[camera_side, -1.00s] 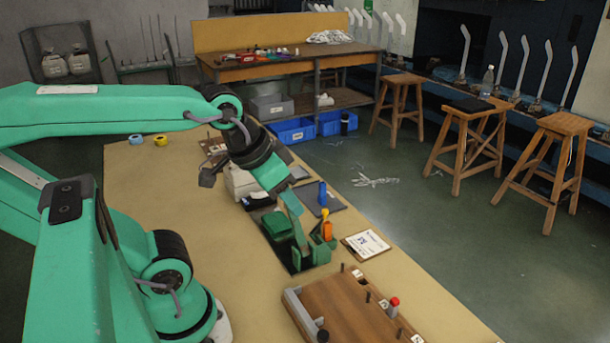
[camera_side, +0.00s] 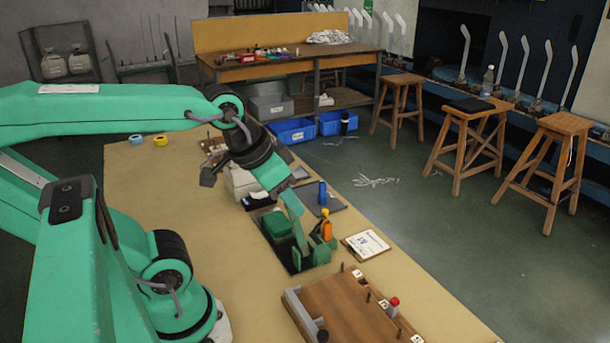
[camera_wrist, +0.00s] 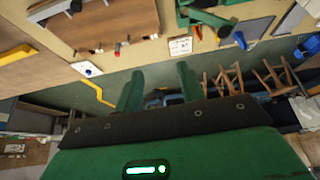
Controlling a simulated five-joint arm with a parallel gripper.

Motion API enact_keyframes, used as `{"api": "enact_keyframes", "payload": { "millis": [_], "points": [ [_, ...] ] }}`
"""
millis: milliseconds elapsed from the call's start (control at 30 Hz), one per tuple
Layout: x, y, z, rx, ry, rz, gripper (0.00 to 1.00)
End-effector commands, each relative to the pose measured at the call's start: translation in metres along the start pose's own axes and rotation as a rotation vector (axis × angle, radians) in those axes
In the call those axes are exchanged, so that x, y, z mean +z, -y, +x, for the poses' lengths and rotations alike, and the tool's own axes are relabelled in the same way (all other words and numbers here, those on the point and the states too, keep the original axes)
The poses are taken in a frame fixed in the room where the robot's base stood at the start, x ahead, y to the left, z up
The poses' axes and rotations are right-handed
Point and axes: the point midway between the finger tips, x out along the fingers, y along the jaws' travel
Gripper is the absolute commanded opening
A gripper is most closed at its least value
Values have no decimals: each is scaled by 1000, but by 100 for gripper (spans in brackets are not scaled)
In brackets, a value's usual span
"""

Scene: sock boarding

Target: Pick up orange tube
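A green box (camera_side: 277,225) sits left of the holder. A white card (camera_side: 366,244) lies to the right. A wooden board (camera_side: 350,312) with pegs is in front.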

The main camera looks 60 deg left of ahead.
Motion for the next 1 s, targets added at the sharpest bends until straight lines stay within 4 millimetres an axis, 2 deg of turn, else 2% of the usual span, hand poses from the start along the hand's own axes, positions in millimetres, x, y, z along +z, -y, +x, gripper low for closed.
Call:
{"api": "enact_keyframes", "payload": {
  "millis": [267, 467, 767, 1000],
  "points": [
    [-16, 8, 11, -13, 58, 1, 39],
    [-35, 19, 29, -24, 130, 3, 39],
    [-60, 41, 66, -31, 240, 5, 39],
    [-74, 61, 102, -28, 327, 4, 39]
  ]
}}
